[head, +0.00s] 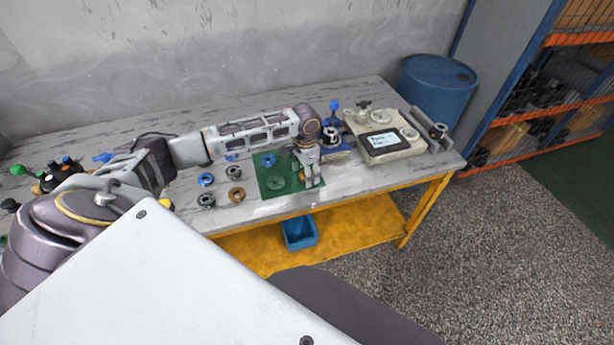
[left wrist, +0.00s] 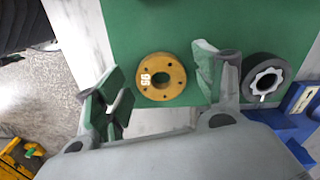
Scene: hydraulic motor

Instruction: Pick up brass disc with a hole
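The brass disc (left wrist: 161,79) lies flat on the green mat (left wrist: 140,30) in the left wrist view. It has a round centre hole, several small holes and a white marking. My left gripper (left wrist: 162,85) is open, with one finger on either side of the disc in that view; I cannot tell the height between them. In the head view my left gripper (head: 309,168) points down over the right part of the green mat and hides this disc. Another brass ring (head: 237,194) lies on the table left of the mat. My right gripper is not in view.
A dark ring with a white toothed opening (left wrist: 264,78) sits right of the gripper, near a blue fixture (left wrist: 278,127). Several rings lie left of the mat. A grey device with a screen (head: 384,140) stands at the right. A blue bin (head: 299,233) is on the lower shelf.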

